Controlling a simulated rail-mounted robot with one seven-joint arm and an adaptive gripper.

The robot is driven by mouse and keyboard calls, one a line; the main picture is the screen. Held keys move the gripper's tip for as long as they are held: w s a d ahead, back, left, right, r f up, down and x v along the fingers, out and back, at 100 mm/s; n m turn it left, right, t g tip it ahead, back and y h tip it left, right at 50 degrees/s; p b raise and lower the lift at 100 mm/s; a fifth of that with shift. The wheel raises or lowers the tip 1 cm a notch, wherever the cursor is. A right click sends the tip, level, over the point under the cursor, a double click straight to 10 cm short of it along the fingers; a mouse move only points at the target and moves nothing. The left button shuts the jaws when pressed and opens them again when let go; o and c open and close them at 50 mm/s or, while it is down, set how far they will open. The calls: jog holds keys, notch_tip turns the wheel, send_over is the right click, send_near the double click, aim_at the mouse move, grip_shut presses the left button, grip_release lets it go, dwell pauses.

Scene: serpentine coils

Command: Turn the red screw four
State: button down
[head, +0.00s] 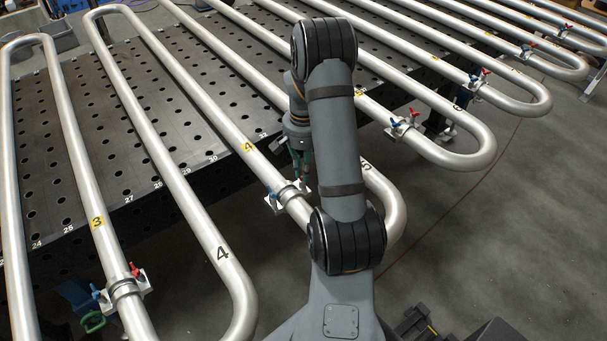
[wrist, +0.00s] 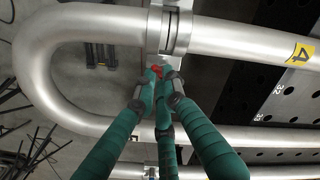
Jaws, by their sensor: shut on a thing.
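The red screw four (wrist: 156,70) shows as a small red piece at the clamp (wrist: 169,35) in the wrist view. The clamp sits around the silver pipe (wrist: 232,38) near a yellow label "4" (wrist: 300,53). In the head view my gripper (head: 300,172) reaches down to the same clamp (head: 289,193). The blue screw (head: 271,194) shows on the clamp's left side. The red screw is mostly hidden by the fingers there.
A similar clamp (head: 125,288) with a blue and a red screw is on pipe 3 at lower left. More clamps (head: 402,126) stand on the pipes to the right. A dark perforated table (head: 150,115) lies under the coils. Grey floor (head: 480,250) is open at right.

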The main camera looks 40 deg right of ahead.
jog(key=m+b, duration=0.3)
jog(key=shift+w+a+f+m, duration=0.1)
jog(key=shift+w+f+m, duration=0.05)
jog(key=shift+m, duration=0.15)
jog(key=m+b, duration=0.2)
jog(key=m, duration=0.1)
jog(key=shift+m+b, duration=0.3)
jog(key=shift+b, duration=0.1)
jog(key=m+b, duration=0.1)
jog(key=m, duration=0.1)
jog(key=m+b, duration=0.1)
jog(key=m, duration=0.1)
jog(key=m+b, duration=0.2)
jog(key=shift+w, duration=0.3)
jog(key=m+b, duration=0.1)
jog(key=m, duration=0.2)
jog(key=m+b, duration=0.2)
jog(key=m, duration=0.1)
jog(key=shift+w+r+m, duration=0.15)
jog(key=shift+r+m, duration=0.05)
jog(key=shift+m, duration=0.2)
jog(key=m+b, duration=0.2)
jog(key=m, duration=0.4)
jog(key=shift+w+r+b, duration=0.1)
jog(key=shift+r+b, duration=0.05)
jog(key=shift+b, duration=0.2)
jog(key=c, duration=2)
grip_release()
jog(key=shift+o, duration=0.9)
